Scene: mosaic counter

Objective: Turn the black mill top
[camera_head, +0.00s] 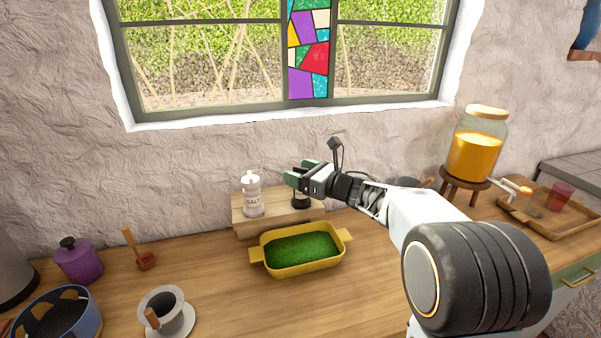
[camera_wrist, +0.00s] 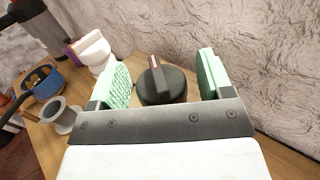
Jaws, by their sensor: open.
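The black mill top (camera_wrist: 162,84) shows in the wrist view as a round black knob with a pale and reddish mark. It lies between the two green-padded fingers of my gripper (camera_wrist: 163,80), with space on both sides. In the head view my gripper (camera_head: 297,178) is open above the wooden riser, and the black mill (camera_head: 301,200) shows partly below it. The rest of the mill is hidden behind the fingers. I cannot tell whether a finger touches it.
A white salt mill (camera_head: 252,196) stands left of it on the wooden riser (camera_head: 279,220). A yellow dish (camera_head: 262,268) with green filling sits in front. A juice dispenser (camera_head: 474,155) stands at the right. Purple pot (camera_head: 78,262) and white dripper (camera_head: 170,316) are at the left.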

